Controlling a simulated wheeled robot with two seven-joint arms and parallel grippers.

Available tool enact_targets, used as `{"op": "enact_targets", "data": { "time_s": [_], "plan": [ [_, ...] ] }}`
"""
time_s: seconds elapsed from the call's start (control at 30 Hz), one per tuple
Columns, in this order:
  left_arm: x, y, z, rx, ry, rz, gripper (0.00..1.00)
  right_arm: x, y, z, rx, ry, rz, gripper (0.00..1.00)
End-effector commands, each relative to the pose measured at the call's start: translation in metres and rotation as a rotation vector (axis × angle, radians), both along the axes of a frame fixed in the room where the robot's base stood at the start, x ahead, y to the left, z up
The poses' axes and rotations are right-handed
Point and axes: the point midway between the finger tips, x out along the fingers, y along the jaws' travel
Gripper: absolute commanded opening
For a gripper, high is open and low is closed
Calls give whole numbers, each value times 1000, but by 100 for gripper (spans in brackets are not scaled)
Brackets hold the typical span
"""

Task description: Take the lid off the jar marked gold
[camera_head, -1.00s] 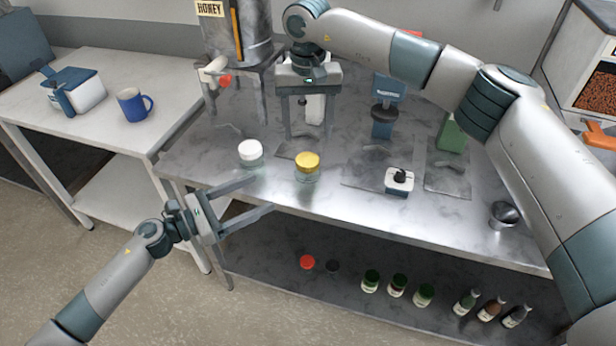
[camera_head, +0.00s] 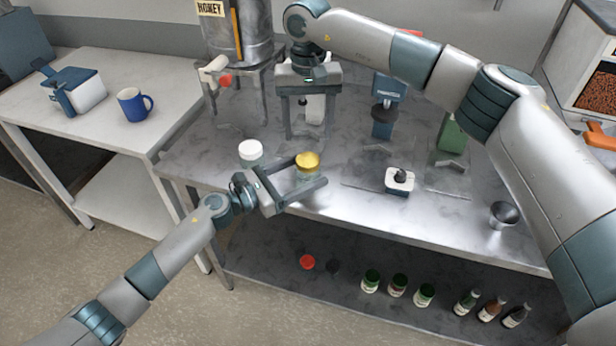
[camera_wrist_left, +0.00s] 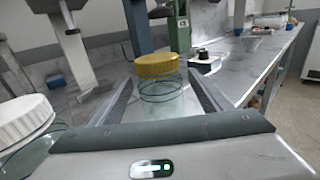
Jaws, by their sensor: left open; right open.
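The gold-lidded glass jar stands upright on the marble-look counter, its gold lid (camera_head: 307,160) in place. In the left wrist view the gold lid (camera_wrist_left: 157,66) and the clear jar body (camera_wrist_left: 162,96) show between my fingers. My left gripper (camera_head: 311,168) is open, with a finger on either side of the jar; I cannot tell whether either touches it. My right gripper (camera_head: 306,138) is open and points down over the counter behind the jar, holding nothing visible.
A white-lidded jar (camera_head: 250,151) stands just left of the gold one; it also shows at the left wrist view's edge (camera_wrist_left: 22,118). A honey dispenser (camera_head: 238,35) stands at the back. A white device with black knob (camera_head: 399,181) and a metal cup (camera_head: 503,215) sit to the right.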

Motion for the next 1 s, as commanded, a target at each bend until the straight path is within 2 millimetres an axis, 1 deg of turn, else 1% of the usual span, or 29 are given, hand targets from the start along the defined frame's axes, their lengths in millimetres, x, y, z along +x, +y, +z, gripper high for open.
{"op": "enact_targets", "data": {
  "time_s": [0.17, 0.47, 0.5, 0.57, 0.6, 0.67, 0.7, 0.73, 0.77, 1.0],
  "plan": [
    [5, -7, 1, 0, -2, 0, 72, 0, 0, 0, 0, 0, 0, 60],
    [5, -8, 0, 1, -1, 0, 72, 0, 0, 0, 0, 0, 0, 60],
    [5, -8, 0, 1, -1, 0, 62, 0, 0, 0, 0, 0, 0, 60],
    [5, -8, 0, 1, -1, 0, 48, 0, 0, 0, 0, 0, 0, 60],
    [5, -8, 0, 1, -1, 0, 38, 0, 0, 0, 0, 0, 0, 60],
    [5, -8, 0, 1, -1, 0, 24, 0, 0, 0, 0, 0, 0, 60],
    [5, -8, 0, 1, -1, 0, 14, 0, 0, 0, 0, 0, 0, 60],
    [5, -8, 0, 1, -1, 0, 9, 0, 0, 0, 0, 0, 0, 60],
    [5, -8, 0, 1, -1, 0, 0, 0, 0, 0, 0, 0, 0, 60],
    [5, -8, 0, 1, -1, 0, 0, 0, 0, 0, 0, 0, -46, 60]
  ]
}}
